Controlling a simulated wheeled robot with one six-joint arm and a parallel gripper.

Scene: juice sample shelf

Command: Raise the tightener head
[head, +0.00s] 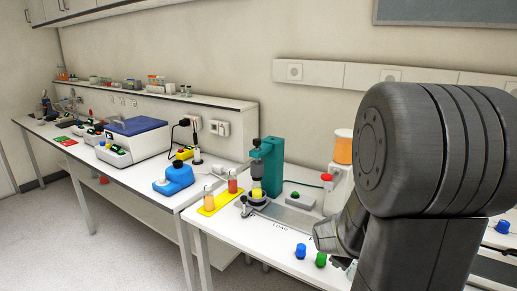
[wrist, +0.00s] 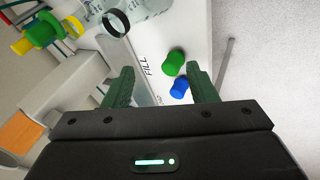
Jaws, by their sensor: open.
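The tightener is a teal upright stand (head: 273,165) on the right-hand bench in the head view. Its dark head (head: 257,170) hangs from the teal arm, low over a small yellow-filled jar (head: 257,192) in a round base. I cannot tell whether head and jar touch. My gripper (wrist: 162,82) is open and empty in the wrist view, its two green fingers apart. In the head view it is low, right of the tightener and mostly hidden by my arm. I cannot make out the tightener in the wrist view.
A green cap (wrist: 175,63) and a blue cap (wrist: 180,87) lie on the bench near my fingers. A filler with an orange tank (head: 343,147) stands right of the tightener. A yellow tray (head: 222,198) with bottles and a blue device (head: 174,180) are left of it.

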